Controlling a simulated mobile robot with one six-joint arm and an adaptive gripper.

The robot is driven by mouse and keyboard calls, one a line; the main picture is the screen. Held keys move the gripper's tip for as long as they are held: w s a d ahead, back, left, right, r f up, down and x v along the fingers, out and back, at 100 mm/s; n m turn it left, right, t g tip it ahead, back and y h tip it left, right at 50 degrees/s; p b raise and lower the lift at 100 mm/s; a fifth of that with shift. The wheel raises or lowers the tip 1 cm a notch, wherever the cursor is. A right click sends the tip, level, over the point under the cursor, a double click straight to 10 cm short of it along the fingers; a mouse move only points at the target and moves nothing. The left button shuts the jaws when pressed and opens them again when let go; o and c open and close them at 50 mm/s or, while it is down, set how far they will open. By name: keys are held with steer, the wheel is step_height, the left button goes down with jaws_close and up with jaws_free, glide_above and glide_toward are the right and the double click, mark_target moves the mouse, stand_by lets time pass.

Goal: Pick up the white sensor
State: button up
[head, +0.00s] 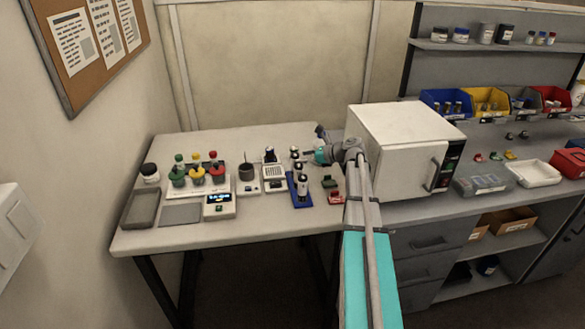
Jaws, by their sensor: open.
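No piece is clearly recognisable as the white sensor at this size. Small black-and-white cylindrical pieces (302,184) stand in a blue rack (294,200) on the light table. Another small black-and-white piece (295,153) stands behind the rack, just left of my gripper. My gripper (308,154) is at the end of my arm, over the back right of the table, pointing left. It is open; I see nothing held in it. The fingertips are tiny here, and whether they touch the piece beside them cannot be told.
A white box-shaped oven (397,150) stands close to the right of my arm. Left of the rack are a white keypad device (274,172), a dark cup (247,171), a display unit (219,205), colour-topped bottles (197,176) and a grey tray (140,210).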

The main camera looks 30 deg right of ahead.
stand_by(0.3)
steer(key=shift+a+b+x, duration=0.25)
steer(key=shift+b+x, duration=0.7)
steer(key=shift+x, duration=1.7)
steer(key=shift+s, duration=0.15)
jaws_close()
